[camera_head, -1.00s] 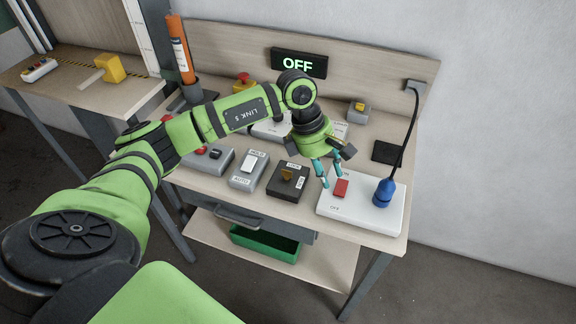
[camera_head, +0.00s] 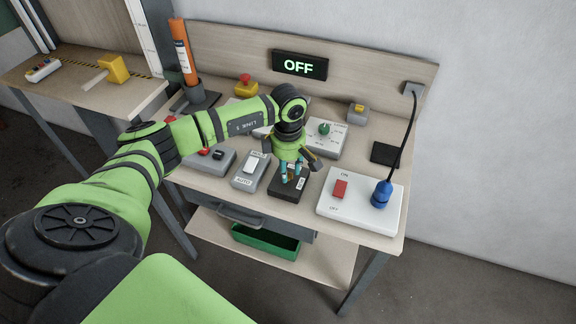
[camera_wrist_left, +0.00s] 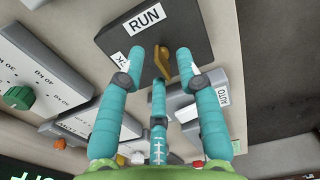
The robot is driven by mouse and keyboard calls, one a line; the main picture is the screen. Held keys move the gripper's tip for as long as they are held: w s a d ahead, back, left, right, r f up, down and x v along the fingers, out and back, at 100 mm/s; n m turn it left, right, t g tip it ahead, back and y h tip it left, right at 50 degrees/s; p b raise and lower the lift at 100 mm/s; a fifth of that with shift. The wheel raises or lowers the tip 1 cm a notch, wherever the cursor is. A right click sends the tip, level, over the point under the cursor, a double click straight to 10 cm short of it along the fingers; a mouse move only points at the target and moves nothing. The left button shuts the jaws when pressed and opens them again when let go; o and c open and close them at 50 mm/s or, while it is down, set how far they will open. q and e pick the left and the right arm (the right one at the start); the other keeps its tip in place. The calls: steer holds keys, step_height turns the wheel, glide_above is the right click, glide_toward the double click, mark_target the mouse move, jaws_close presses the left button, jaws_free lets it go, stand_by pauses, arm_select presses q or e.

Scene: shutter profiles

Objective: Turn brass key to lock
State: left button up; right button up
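The brass key (camera_wrist_left: 163,62) stands in the dark key switch box (camera_wrist_left: 190,28) in the left wrist view. The box carries a RUN label (camera_wrist_left: 144,19) and a second label, partly covered by a finger. In the head view the box (camera_head: 287,194) sits at the front of the bench, and my fingers largely hide the key. My left gripper (camera_head: 291,176) is over the box. In the left wrist view its teal fingers (camera_wrist_left: 160,72) are spread around the key, with gaps visible at both sides. My right gripper is not in view.
A white panel with a red rocker switch (camera_head: 340,189) and a blue plug (camera_head: 381,194) is to the right. A grey AUTO switch box (camera_head: 250,170) is close on the left. A green knob panel (camera_head: 325,138) stands behind. The OFF display (camera_head: 299,65) is at the back.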

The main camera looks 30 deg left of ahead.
arm_select(q)
jaws_close()
steer(key=n+b, duration=0.2)
steer(key=n, duration=0.1)
steer(key=shift+f+n, duration=0.15)
steer(key=shift+n, duration=0.15)
steer(key=n+b, duration=0.2)
steer(key=n, duration=0.1)
steer(key=shift+a+n, duration=0.1)
steer(key=shift+n, duration=0.2)
steer(key=n+b, duration=0.2)
steer(key=n, duration=0.3)
steer(key=shift+s, duration=0.1)
steer(key=n+b, duration=0.1)
steer(key=n, duration=0.4)
steer(key=shift+s+n, duration=0.1)
steer(key=shift+n, duration=0.2)
